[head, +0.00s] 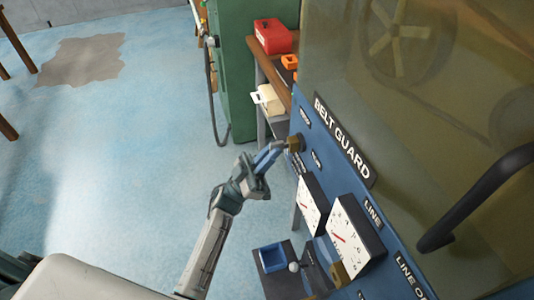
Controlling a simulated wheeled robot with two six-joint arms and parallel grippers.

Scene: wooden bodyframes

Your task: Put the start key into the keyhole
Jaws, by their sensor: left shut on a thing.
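My left gripper (271,155) reaches in from below, shut on the start key (282,148), which is mostly hidden between the fingers. Only a small dark part shows past the fingertips, pointing right toward the panel. The brass-coloured keyhole fitting (296,143) sits on the edge of the blue control panel (320,160), right beside the fingertips. I cannot tell whether the key touches the keyhole or is inside it. My right gripper is not in view.
The panel carries two white gauges (353,235) and a BELT GUARD label (342,138). A black curved handle (475,200) is at right. A blue tray (272,258) lies below. Behind stand a green cabinet (240,70) and a red box (273,37). Open floor lies left.

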